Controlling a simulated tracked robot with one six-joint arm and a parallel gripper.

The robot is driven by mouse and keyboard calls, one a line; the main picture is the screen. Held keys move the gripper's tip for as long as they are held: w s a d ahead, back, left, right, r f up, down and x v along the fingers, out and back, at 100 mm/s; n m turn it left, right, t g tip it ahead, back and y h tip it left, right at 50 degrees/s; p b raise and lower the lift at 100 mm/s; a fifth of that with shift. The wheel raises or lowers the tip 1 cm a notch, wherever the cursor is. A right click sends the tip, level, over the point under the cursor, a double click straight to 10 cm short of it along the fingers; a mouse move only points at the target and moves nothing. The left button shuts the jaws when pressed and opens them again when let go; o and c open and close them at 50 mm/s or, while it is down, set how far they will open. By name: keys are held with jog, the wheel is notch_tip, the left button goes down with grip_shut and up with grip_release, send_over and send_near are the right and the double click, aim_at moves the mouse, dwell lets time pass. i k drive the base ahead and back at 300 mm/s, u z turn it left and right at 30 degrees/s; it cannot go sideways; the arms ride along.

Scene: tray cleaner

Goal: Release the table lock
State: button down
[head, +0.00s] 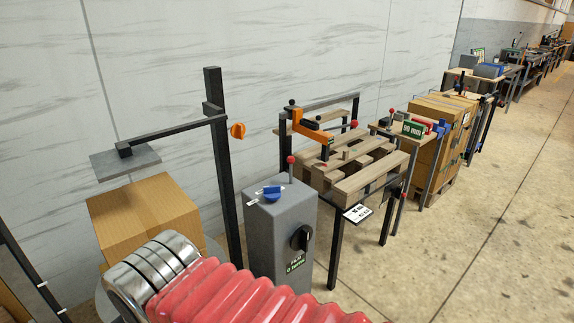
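No part is clearly marked as the table lock, and I cannot tell which control it is. A grey control cabinet (273,232) stands at the centre. On its top are an upright lever with a red ball (291,160) and a blue knob (272,193) on a white plate. A black rotary knob (300,238) and a green label (295,264) are on its front. Left of it, a cardboard box (145,215) appears to stand on a round grey table (214,250), mostly hidden. My gripper is not in view.
A black post (222,165) with an orange knob (238,131) carries an arm and grey plate (125,162) above the box. Right of the cabinet, a wooden pallet (365,175) lies on a bench. Stacked boxes stand farther back. The floor (470,225) at right is clear.

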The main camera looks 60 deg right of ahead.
aim_at(291, 160)
jog(key=z, duration=0.3)
jog(key=i, duration=1)
